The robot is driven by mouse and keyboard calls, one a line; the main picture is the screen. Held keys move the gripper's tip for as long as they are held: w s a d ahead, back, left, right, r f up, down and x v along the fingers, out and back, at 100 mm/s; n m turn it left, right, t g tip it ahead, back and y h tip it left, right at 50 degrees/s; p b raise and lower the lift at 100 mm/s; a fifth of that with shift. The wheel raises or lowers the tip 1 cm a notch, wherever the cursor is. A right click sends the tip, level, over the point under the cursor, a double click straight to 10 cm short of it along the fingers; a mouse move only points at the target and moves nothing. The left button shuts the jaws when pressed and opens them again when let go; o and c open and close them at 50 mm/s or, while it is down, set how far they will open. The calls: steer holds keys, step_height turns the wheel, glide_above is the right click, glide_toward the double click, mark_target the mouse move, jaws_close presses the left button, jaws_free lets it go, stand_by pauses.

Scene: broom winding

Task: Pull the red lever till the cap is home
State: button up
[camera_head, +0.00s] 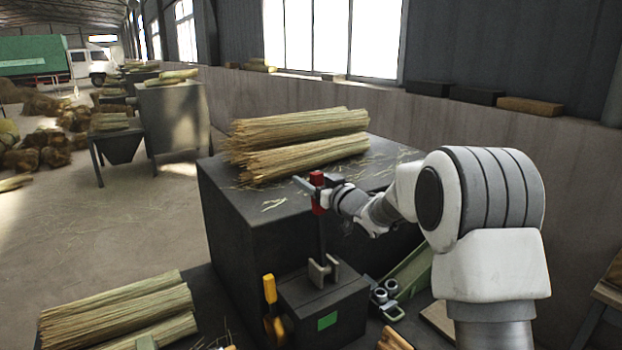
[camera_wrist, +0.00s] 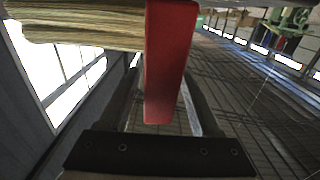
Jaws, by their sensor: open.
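The red lever (camera_head: 317,194) has a red grip on a dark upright rod. The rod rises from a grey bracket on a dark box with a green label. My gripper (camera_head: 314,181) is at the grip, reaching in from the right. In the wrist view the red lever (camera_wrist: 168,65) stands between my two open fingers (camera_wrist: 163,100). I cannot tell whether either finger touches it. I cannot make out the cap in either view.
A bundle of straw (camera_head: 300,138) lies on the dark bench (camera_head: 225,205) just behind the lever. A yellow handle (camera_head: 269,289) stands to the left of the labelled box. More straw (camera_head: 120,312) lies at the front left.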

jaws_close()
stand_by(0.4)
stand_by(1.1)
